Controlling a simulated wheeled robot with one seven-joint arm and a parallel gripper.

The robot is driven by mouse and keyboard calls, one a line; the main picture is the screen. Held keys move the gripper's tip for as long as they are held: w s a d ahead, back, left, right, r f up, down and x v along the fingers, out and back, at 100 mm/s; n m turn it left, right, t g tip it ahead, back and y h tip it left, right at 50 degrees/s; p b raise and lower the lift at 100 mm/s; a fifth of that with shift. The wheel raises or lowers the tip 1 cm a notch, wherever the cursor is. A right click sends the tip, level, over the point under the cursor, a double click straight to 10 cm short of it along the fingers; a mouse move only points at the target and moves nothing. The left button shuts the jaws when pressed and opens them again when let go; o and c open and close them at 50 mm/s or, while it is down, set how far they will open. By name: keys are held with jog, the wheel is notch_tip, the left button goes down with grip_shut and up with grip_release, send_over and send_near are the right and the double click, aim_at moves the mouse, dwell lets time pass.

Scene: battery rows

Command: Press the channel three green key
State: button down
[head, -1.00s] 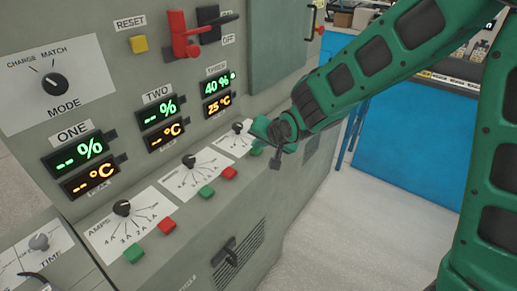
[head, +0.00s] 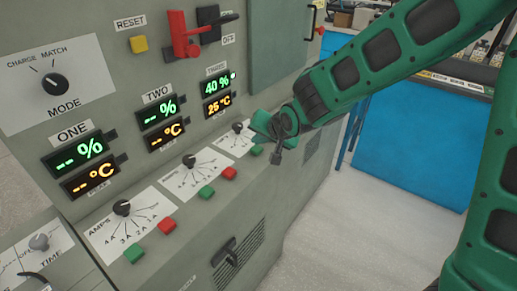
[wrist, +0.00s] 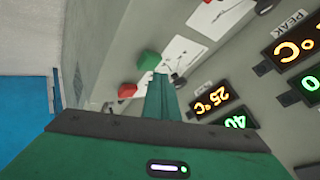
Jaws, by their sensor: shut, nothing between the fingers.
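The channel three green key (head: 257,150) is on the ledge below the third dial, just below my gripper in the head view. In the wrist view the green key (wrist: 148,62) shows at the fingertips, with the channel three red key (wrist: 127,90) beside it. My gripper (head: 262,124) is shut and empty, its fingers (wrist: 161,76) pointing at the panel. The tips overlap the lower edge of the green key in the wrist view; I cannot tell whether they touch. The channel three display (head: 217,85) reads 40 % and 25 °C. My gripper hides the red key in the head view.
The channel two green key (head: 206,191) and red key (head: 229,173) lie to the left, then the channel one green key (head: 134,253) and red key (head: 167,227). Dials stand above the ledge. A blue bench (head: 405,130) stands at right; the floor between is clear.

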aim_at(259, 150)
jog(key=shift+r, duration=2.55)
